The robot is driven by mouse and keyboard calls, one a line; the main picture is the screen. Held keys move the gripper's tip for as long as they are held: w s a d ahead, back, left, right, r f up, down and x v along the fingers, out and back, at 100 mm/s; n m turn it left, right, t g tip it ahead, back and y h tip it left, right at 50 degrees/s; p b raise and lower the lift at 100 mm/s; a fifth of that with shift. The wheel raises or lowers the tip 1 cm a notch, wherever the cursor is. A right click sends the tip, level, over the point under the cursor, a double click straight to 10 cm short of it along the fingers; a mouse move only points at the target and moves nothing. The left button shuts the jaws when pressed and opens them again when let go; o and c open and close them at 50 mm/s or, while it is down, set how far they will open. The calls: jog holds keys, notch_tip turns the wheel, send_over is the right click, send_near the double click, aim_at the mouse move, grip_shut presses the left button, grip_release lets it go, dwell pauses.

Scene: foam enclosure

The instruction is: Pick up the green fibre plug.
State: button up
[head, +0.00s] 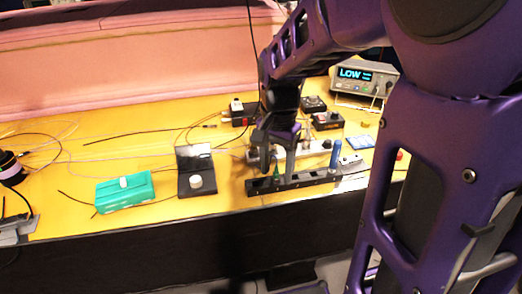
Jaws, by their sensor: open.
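The green fibre plug (277,173) shows as a small green tip standing at the left part of a long black holder (318,178) near the table's front edge. My gripper (277,152) points down right above the plug, with its fingers apart. The plug appears between or just below the fingertips. I cannot tell whether a finger touches it. The fingers hide part of the holder and whatever is behind them.
A blue-handled piece (335,155) stands in the holder, right of my gripper. A black open case (196,168) and a teal box (125,192) lie to the left. A meter reading LOW (362,80) stands behind. Thin cables cross the yellow tabletop (75,150).

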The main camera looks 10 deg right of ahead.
aim_at(277, 171)
grip_shut()
dwell(0.3)
notch_tip(277, 171, up, 10)
jog(key=p, duration=0.3)
jog(key=w+d+f+p, duration=0.1)
jog(key=w+d+p, duration=0.5)
jog(key=w, duration=0.5)
jog(key=shift+d+f, duration=0.15)
jog(key=shift+d, duration=0.25)
